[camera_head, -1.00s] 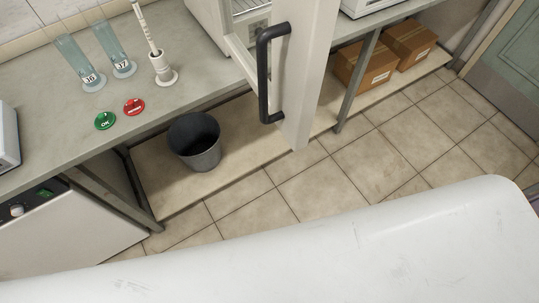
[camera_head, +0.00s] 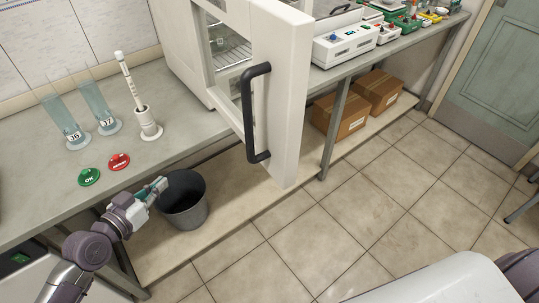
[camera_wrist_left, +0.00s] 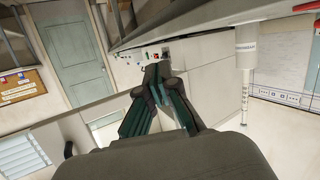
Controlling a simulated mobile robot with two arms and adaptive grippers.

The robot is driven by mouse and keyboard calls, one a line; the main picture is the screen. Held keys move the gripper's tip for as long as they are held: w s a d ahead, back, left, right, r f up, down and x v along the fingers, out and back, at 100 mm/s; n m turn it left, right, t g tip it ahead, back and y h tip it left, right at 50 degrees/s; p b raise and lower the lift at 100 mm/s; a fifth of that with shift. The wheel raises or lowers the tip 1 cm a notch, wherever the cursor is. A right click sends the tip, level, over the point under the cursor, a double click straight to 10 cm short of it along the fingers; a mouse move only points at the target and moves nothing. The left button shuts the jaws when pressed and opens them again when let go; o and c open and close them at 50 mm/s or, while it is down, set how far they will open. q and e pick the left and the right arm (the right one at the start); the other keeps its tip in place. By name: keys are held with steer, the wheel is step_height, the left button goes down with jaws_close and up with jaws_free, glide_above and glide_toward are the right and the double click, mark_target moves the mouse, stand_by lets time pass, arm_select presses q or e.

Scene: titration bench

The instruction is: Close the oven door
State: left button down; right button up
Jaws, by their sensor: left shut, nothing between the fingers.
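The oven (camera_head: 184,58) stands on the bench with its white door (camera_head: 281,95) swung wide open toward the room. A black bar handle (camera_head: 249,115) runs down the door's outer face. The wire shelves (camera_head: 229,52) inside show through the opening. My left gripper (camera_head: 160,187) is shut and empty, low in front of the bench edge, near the bin and to the left of the door, apart from the handle. Its closed fingers also show in the left wrist view (camera_wrist_left: 153,75). My right gripper is not in view.
A grey bin (camera_head: 184,205) stands on the lower shelf by my left gripper. Two glass cylinders (camera_head: 101,108), a white pipette on a stand (camera_head: 147,122), and green (camera_head: 89,177) and red (camera_head: 119,161) discs sit on the bench. Cardboard boxes (camera_head: 341,113) lie under it. The tiled floor is clear.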

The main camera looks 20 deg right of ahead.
arm_select(q)
steer(key=s+d+r+m+g+h, duration=0.1)
steer(key=s+d+r+m+h, duration=0.1)
steer(key=s+d+r+h, duration=0.3)
steer(key=s+d+r+m+g, duration=0.2)
steer(key=s+r, duration=0.1)
steer(key=r, duration=0.5)
steer(key=m+g+h+p, duration=0.3)
steer(key=m+g+p, duration=0.1)
glide_toward(283, 146)
steer(key=p+x, duration=0.3)
steer(key=x, duration=0.3)
steer(key=shift+d+r+p, duration=0.15)
steer(key=shift+d+p, duration=0.05)
steer(key=shift+p, duration=0.1)
steer(key=shift+w+d, duration=0.2)
steer(key=shift+d, duration=0.3)
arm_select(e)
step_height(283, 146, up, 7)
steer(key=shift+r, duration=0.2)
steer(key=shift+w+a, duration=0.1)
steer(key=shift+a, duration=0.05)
